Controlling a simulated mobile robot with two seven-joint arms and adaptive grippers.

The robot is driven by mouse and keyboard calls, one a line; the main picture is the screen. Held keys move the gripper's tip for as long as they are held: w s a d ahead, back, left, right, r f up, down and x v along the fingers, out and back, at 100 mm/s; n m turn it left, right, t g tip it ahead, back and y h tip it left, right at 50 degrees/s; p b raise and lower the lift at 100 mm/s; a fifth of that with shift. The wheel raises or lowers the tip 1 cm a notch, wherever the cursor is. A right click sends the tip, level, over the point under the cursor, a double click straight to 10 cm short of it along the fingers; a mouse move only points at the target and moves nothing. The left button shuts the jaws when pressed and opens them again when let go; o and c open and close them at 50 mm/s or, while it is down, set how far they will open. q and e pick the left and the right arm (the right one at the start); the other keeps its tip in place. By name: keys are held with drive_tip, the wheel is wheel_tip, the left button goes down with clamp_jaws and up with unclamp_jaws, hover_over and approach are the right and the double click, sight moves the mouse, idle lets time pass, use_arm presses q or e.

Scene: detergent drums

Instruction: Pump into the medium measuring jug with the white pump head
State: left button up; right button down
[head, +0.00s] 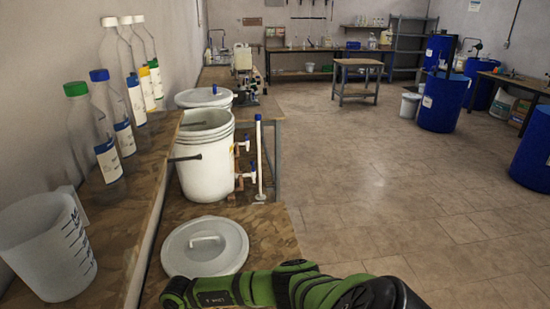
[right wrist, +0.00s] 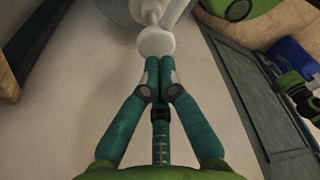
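In the right wrist view, my right gripper (right wrist: 160,62) has its two teal fingers together with nothing seen between them. The tips are at a round white part (right wrist: 156,42), which looks like a pump head; I cannot tell whether they touch it. A white tube-like part rises behind it, cut off by the top edge. In the head view, a translucent measuring jug (head: 48,250) with dark marks stands at the lower left; I cannot tell if it is the medium one. My green arm crosses the bottom, its gripper out of sight. My left gripper is not seen.
A shelf holds capped bottles (head: 95,130). Blue drums (head: 443,102) stand at the right, and a small table (head: 357,65) further back. The middle floor is clear.

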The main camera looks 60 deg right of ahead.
drive_tip(key=shift+s+f+b, duration=0.1)
drive_tip(key=shift+f+b, duration=2.35)
drive_tip(key=shift+f, duration=0.6)
wheel_tip(320, 180, up, 6)
drive_tip(key=p, duration=0.6)
drive_tip(key=shift+r, duration=0.15)
